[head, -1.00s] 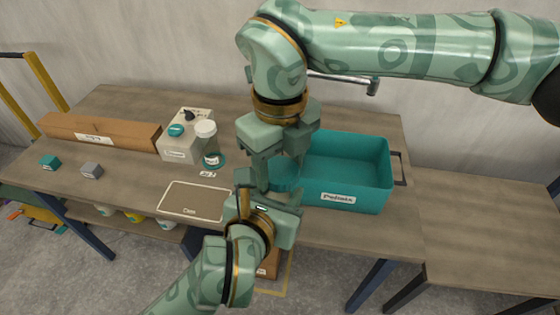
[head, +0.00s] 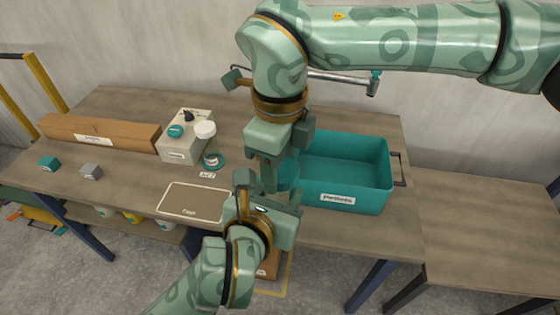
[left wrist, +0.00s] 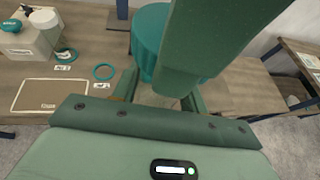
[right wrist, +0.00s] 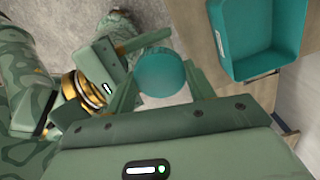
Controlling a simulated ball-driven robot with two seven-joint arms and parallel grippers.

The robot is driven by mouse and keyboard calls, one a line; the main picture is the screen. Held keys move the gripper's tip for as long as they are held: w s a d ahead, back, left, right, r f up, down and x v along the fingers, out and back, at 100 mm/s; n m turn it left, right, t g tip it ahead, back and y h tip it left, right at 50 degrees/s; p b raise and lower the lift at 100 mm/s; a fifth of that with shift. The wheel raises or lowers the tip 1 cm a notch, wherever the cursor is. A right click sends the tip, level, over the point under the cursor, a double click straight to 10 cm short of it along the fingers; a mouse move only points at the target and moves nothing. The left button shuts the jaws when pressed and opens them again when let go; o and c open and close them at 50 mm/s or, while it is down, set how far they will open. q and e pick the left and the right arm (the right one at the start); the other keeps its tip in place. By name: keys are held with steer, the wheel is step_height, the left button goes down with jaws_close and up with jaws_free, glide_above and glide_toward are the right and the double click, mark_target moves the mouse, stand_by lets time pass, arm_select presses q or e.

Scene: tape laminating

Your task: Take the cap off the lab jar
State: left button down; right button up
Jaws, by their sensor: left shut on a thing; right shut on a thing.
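The lab jar's teal round cap (right wrist: 163,73) shows between the fingers of my right gripper (right wrist: 166,90) in the right wrist view. The left wrist view shows the teal cap (left wrist: 150,38) from the side, above the fingers of my left gripper (left wrist: 160,95). In the head view my right gripper (head: 273,178) is shut from above on the cap, and my left gripper (head: 270,196) is shut from below on the jar. The jar's body is mostly hidden by fingers. I cannot tell whether the cap and jar are apart.
A teal bin (head: 345,172) stands just right of the grippers. The right bench (head: 490,220) is clear.

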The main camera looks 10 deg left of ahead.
steer(key=shift+r, duration=0.95)
